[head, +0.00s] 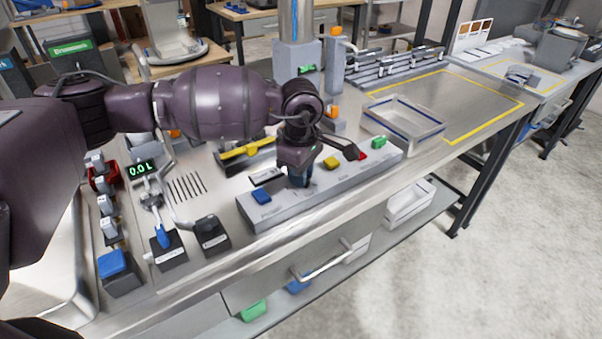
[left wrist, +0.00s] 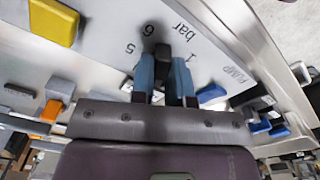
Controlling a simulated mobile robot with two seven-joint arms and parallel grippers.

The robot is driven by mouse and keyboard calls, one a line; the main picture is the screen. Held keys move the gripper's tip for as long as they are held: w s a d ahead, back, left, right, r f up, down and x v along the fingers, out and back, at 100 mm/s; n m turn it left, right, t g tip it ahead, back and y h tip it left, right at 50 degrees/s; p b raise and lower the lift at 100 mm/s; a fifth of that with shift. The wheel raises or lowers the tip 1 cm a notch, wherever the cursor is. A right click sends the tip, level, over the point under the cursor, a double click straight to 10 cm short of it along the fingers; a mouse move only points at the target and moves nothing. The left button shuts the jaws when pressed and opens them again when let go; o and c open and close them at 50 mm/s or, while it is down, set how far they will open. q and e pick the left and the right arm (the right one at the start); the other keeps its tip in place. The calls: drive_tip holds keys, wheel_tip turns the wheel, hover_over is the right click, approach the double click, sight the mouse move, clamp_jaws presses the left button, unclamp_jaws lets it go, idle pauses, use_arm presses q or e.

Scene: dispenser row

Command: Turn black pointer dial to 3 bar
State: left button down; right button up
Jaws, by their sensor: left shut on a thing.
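The black pointer dial (left wrist: 164,58) sits between the two blue fingers of my left gripper (left wrist: 164,84) in the left wrist view. The printed marks 5, 6, bar and 1 (left wrist: 184,57) show around it; other marks are hidden behind the gripper. Its dark end lies toward the 6, but I cannot tell the exact pointer reading. In the head view my left gripper (head: 299,179) reaches down onto the grey control panel (head: 325,190), shut on the dial, which it hides there. My right gripper is not in view.
On the panel, a blue button (head: 262,196) is left of the gripper; yellow (head: 332,162), red (head: 362,155) and green (head: 379,142) buttons are right. A green readout (head: 143,168) and blue-handled valve (head: 166,238) stand left. An open tray (head: 405,122) stands right.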

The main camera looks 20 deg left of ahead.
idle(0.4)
use_arm(q)
drive_tip(key=c, duration=1.1)
unclamp_jaws()
wheel_tip(320, 180, up, 11)
drive_tip(key=shift+p, duration=0.3)
